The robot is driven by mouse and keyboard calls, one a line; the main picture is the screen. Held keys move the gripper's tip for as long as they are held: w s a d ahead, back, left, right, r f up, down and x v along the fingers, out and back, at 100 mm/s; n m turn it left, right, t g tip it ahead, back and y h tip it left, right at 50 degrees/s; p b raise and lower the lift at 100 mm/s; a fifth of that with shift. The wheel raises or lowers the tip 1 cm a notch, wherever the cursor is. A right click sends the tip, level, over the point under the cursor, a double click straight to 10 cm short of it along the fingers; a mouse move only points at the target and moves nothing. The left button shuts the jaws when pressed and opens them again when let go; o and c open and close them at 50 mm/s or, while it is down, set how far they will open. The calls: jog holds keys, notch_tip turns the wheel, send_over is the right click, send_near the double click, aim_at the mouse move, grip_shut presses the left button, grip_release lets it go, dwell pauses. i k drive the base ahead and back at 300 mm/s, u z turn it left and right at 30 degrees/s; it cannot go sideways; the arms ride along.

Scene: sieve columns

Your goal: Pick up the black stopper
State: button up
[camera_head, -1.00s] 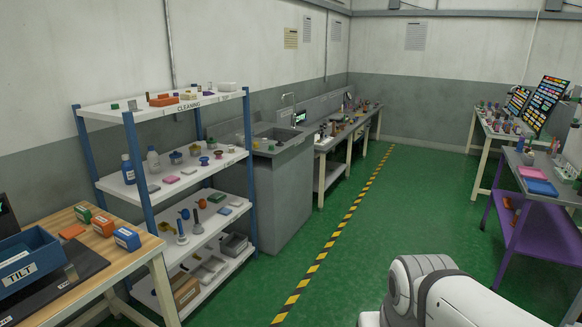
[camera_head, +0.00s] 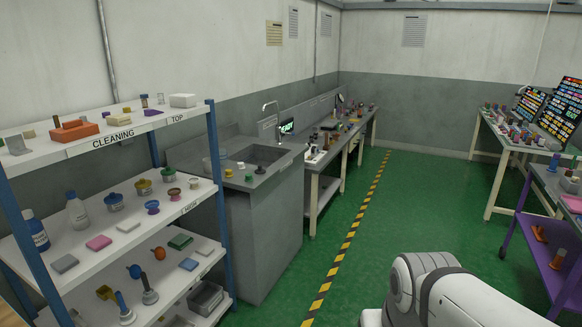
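A small dark object (camera_head: 260,170) that may be the black stopper sits on the front edge of the grey sink counter (camera_head: 185,155). It is too small to be sure what it is. Other small dark items stand on the far bench, too small to tell apart. A white link of my own arm shows at the bottom right; my gripper is not in view.
A blue-framed cleaning shelf (camera_head: 130,225) with bottles, sponges and brushes stands at the left. The long bench (camera_head: 345,135) runs along the wall beyond the sink. A purple table (camera_head: 545,240) stands at the right. The green floor (camera_head: 405,205) between is clear.

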aim_at(259, 171)
jog(key=u, duration=0.05)
jog(key=i, duration=1.75)
jog(key=u, duration=0.25)
jog(key=i, duration=1.55)
jog(key=u, duration=0.15)
